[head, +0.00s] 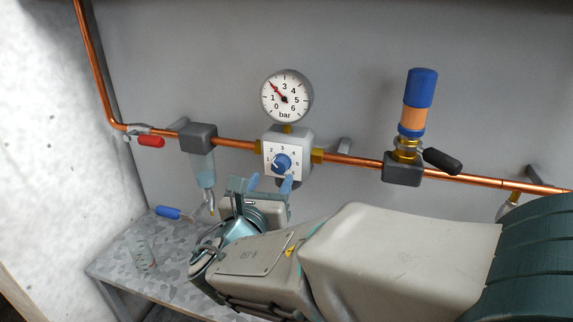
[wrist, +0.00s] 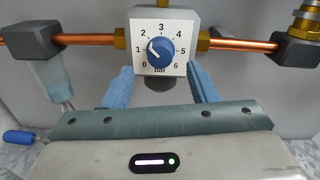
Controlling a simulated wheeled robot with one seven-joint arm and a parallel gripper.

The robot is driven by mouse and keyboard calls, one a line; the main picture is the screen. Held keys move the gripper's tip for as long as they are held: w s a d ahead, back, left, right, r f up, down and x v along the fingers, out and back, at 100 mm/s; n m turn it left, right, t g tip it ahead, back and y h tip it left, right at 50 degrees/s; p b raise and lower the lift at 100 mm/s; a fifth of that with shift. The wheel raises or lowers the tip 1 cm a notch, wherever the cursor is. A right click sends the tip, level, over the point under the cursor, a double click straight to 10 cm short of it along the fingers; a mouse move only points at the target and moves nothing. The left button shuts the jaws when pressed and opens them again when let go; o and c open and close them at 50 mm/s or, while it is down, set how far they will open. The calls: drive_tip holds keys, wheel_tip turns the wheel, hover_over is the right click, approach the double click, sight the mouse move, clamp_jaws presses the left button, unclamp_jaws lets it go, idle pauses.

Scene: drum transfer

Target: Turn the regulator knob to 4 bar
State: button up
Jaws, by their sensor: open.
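The regulator (head: 300,144) is a light grey block on the copper pipe, with a scale from 0 to 6 bar on its front. Its round blue knob (head: 281,163) also shows in the wrist view (wrist: 161,50). The knob's white pointer points up and left, between 1 and 2. The round gauge (head: 286,97) above has a red needle pointing up and left, near where the 2 sits. My gripper (head: 270,182) is open and empty. In the wrist view its two blue fingers (wrist: 162,86) stand apart, left and right below the knob, and do not touch it.
The copper pipe (head: 351,160) runs across the grey wall. A filter with a clear bowl (head: 203,168) hangs left; a red-handled valve (head: 150,141) is further left. A blue-orange fitting (head: 416,115) with a black handle stands right.

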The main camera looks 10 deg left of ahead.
sight(278, 169)
drive_tip(key=w, duration=0.5)
drive_tip(key=shift+d, duration=0.1)
drive_tip(key=c, duration=1)
drive_tip(key=shift+f, duration=0.1)
